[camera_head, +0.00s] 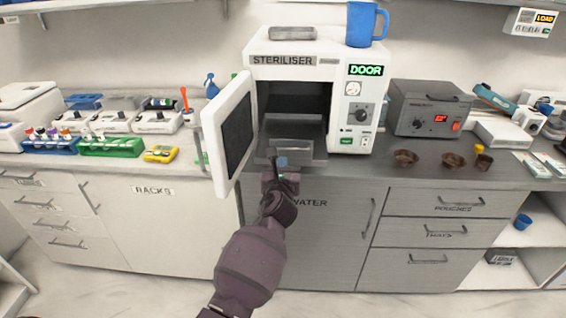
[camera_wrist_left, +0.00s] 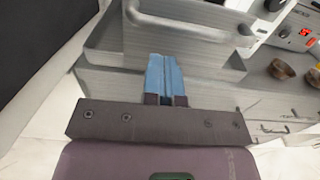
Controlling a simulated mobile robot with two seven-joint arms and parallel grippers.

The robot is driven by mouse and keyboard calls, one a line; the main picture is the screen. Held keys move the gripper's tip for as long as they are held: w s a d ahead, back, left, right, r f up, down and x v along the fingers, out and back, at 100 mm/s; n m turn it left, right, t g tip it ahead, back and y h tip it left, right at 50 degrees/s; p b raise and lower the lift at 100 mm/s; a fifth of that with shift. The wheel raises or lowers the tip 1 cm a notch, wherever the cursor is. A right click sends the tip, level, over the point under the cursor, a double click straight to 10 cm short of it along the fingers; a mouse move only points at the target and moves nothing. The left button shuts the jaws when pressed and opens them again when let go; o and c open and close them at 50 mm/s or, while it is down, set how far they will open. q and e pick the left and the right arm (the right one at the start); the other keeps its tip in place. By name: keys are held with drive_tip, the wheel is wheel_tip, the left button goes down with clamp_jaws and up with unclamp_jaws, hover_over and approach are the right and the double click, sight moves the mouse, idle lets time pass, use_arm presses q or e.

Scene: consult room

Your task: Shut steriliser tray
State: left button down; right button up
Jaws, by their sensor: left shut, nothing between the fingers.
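The white steriliser (camera_head: 259,76) stands on the counter with its door (camera_head: 217,110) swung open to the left. Its grey metal tray (camera_head: 318,149) sticks out of the dark chamber over the counter's front. In the left wrist view the tray (camera_wrist_left: 105,45) fills the upper middle, with a bar handle (camera_wrist_left: 150,20) on it. My left gripper (camera_head: 283,160) is at the tray's front, its blue fingers (camera_wrist_left: 165,62) closed together and empty. They overlap the tray's front wall in the picture; I cannot tell whether they touch. My right gripper is not in view.
The open door stands close to the left of my arm. A blue mug (camera_head: 361,25) and a grey item (camera_head: 292,33) sit on the steriliser. A grey control box (camera_head: 428,105) and brown bowls (camera_head: 406,158) are right. Racks of tubes (camera_head: 110,146) are left.

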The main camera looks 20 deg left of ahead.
use_arm(q)
drive_tip(key=shift+x, duration=0.8)
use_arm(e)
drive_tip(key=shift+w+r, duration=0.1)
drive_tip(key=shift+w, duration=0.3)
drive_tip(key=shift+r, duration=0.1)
